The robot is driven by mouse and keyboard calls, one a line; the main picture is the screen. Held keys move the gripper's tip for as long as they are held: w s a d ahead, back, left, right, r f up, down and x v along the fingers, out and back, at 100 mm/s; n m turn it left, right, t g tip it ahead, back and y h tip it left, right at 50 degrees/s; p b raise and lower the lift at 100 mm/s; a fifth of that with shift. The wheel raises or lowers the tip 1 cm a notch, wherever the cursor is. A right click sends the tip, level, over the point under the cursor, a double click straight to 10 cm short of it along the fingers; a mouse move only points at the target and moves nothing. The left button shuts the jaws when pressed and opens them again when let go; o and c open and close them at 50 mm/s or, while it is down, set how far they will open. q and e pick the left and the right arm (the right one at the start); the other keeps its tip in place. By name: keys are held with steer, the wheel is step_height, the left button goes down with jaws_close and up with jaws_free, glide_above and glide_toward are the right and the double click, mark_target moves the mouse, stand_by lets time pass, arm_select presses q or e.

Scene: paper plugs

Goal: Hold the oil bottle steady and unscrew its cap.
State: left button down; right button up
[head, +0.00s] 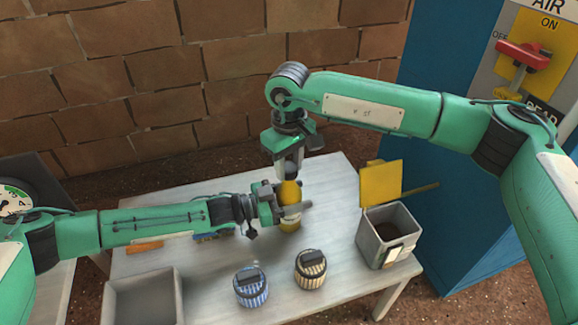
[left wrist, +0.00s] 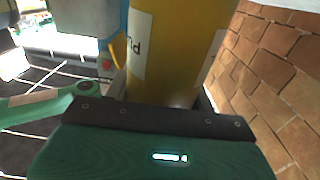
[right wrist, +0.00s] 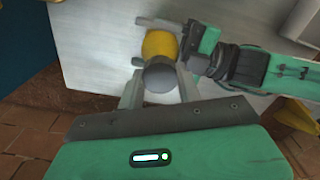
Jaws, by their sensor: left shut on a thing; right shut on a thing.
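The yellow oil bottle (head: 290,212) stands upright on the white table, with a pale label on its side. My left gripper (head: 279,203) is shut around the bottle's body from the left. The bottle's yellow side (left wrist: 178,50) fills the space between the fingers in the left wrist view. My right gripper (head: 290,170) points down from above and is shut on the dark grey cap at the bottle's top. In the right wrist view the grey cap (right wrist: 160,76) sits between the fingers, over the yellow bottle. Whether the cap still touches the neck cannot be told.
A blue striped jar (head: 251,287) and a tan striped jar (head: 311,270) stand at the front of the table (head: 220,275). A grey bin (head: 388,238) with a raised yellow lid (head: 381,183) is at right. A grey tray (head: 143,300) is at front left. A brick wall stands behind.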

mark_target(289, 167)
steer(key=shift+r, duration=2)
arm_select(q)
steer(key=shift+c, duration=2.2)
jaws_free()
